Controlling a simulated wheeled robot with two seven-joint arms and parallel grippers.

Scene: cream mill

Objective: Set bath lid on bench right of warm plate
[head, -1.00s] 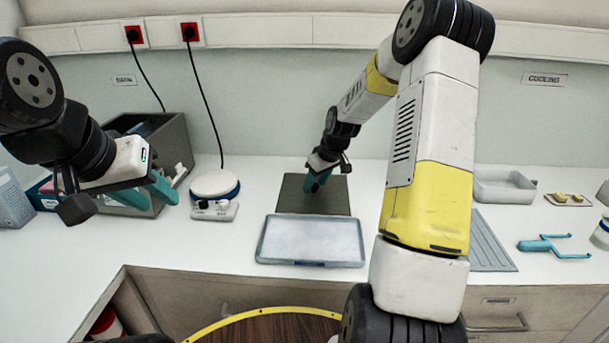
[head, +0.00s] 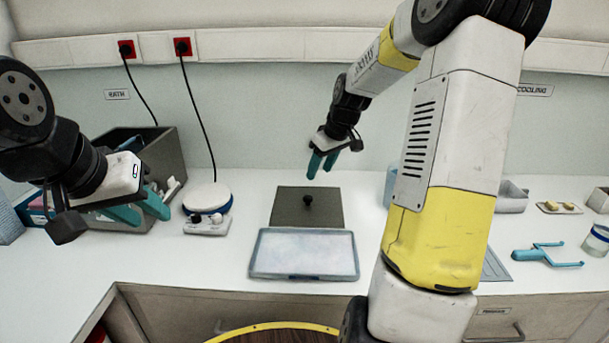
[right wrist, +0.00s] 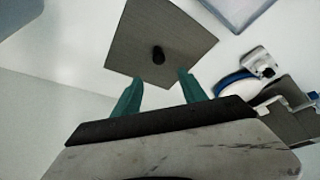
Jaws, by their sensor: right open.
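The bath lid (head: 290,213), a flat dark grey-brown square with a black knob, lies on the white bench. It is right of the round white warm plate (head: 205,195) and behind a pale blue-rimmed tray. The lid also shows in the right wrist view (right wrist: 150,30). My right gripper (head: 322,171) is open and empty, raised above and behind the lid, its teal fingers clear of the knob (head: 308,201). In the right wrist view the fingers (right wrist: 160,98) are apart with nothing between them. My left gripper (head: 142,214) is at the left, in front of the grey box; its fingers look apart and empty.
The pale tray (head: 303,272) lies close in front of the lid. A grey open box (head: 167,165) stands left of the warm plate. A blue forked tool (head: 546,254) lies at the right. My right arm covers part of the bench right of the lid.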

